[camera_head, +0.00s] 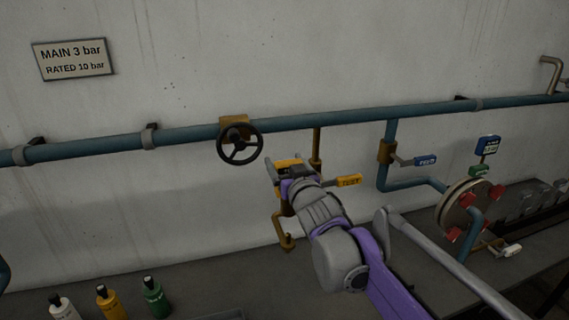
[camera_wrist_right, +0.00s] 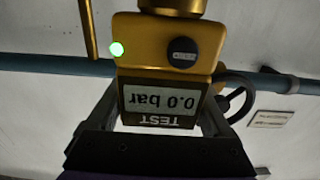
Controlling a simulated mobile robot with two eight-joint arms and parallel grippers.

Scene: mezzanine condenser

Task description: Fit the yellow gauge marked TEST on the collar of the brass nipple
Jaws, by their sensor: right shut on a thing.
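The yellow gauge (camera_wrist_right: 165,45) fills the right wrist view upside down, with a green light, a black button and a display reading 0.0 bar over TEST. My right gripper (camera_head: 290,172) is shut on it, one finger on each side. In the head view the gauge (camera_head: 287,162) is partly hidden by the gripper. A brass cylinder (camera_wrist_right: 172,5) meets the gauge's end at the picture's top edge. Brass pipework (camera_head: 278,218) shows below the gripper. The nipple's collar is hidden or cut off, so I cannot tell whether the gauge is seated. My left gripper is not in view.
A black handwheel (camera_head: 240,144) is to the left on the teal pipe (camera_head: 185,135). Several bottles (camera_head: 108,304) stand front left.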

